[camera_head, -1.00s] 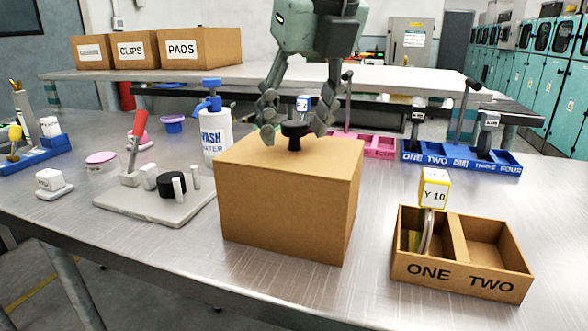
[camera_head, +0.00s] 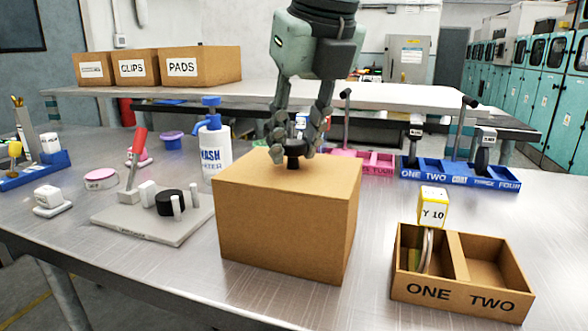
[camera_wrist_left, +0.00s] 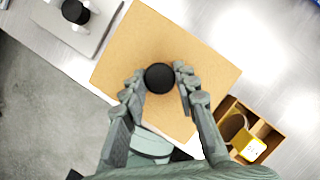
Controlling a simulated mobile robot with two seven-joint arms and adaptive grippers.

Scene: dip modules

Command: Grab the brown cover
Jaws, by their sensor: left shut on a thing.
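The brown cover (camera_head: 288,225) is a box-shaped cardboard-coloured block on the metal table, with a round black knob (camera_head: 293,161) on its top. It also shows from above in the left wrist view (camera_wrist_left: 200,55), with the knob (camera_wrist_left: 159,77) between the fingers. My left gripper (camera_head: 294,150) comes down from above and is shut on the knob, one finger on each side. In the left wrist view my left gripper (camera_wrist_left: 161,85) has its fingertips at the knob's sides. The cover appears to rest on the table. What is under it is hidden. My right gripper is not in view.
A brown two-compartment tray (camera_head: 460,295) marked ONE and TWO, with a Y 10 tag (camera_head: 432,210), stands to the right. A grey fixture plate (camera_head: 150,220) and a wash bottle (camera_head: 213,143) are to the left. A blue tray (camera_head: 460,176) lies behind.

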